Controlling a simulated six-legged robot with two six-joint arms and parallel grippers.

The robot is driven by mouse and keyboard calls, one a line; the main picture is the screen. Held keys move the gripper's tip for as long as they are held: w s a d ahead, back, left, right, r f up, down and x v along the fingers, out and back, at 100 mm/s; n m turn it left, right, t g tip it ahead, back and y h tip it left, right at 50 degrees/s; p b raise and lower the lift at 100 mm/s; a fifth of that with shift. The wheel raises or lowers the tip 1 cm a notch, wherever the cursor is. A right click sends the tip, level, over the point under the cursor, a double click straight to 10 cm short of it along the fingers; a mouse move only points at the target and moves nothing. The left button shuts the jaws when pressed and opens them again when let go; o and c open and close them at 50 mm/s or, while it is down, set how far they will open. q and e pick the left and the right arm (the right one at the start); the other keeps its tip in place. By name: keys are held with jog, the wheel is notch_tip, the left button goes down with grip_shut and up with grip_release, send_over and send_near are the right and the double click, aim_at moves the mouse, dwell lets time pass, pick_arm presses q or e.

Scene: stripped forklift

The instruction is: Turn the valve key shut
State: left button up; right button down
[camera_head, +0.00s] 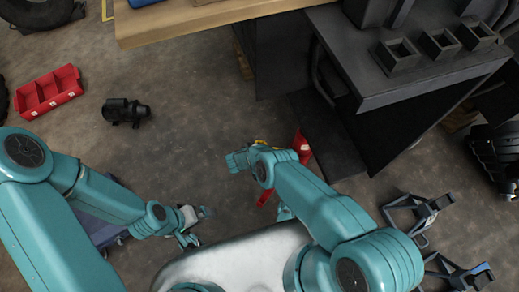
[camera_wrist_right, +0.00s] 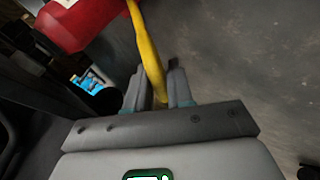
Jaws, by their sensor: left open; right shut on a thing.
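In the right wrist view, my right gripper (camera_wrist_right: 158,76) is shut on a thin yellow bar (camera_wrist_right: 147,45) that runs up from between its fingers. The bar passes beside a red body (camera_wrist_right: 80,20) with a pale label; whether they join is unclear. I cannot tell whether the bar is the valve key, and no valve shows clearly. In the head view, my right forearm covers most of this spot; a red part (camera_head: 301,148) and a bit of yellow (camera_head: 261,143) show around it. My left gripper (camera_head: 198,225) is open and empty, low over the floor.
A dark metal bench (camera_head: 400,85) stands at upper right, beside a wooden table (camera_head: 190,22). A red bin (camera_head: 48,92) and a black part (camera_head: 125,111) lie at left on the floor. Dark stands (camera_head: 418,214) are at lower right. The middle floor is clear.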

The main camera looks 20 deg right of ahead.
dwell(0.5)
jog(key=c, duration=1.1)
grip_release()
jog(key=shift+r, duration=0.1)
jog(key=p+v, duration=0.8)
jog(key=v, duration=0.8)
jog(key=shift+s+a, duration=0.1)
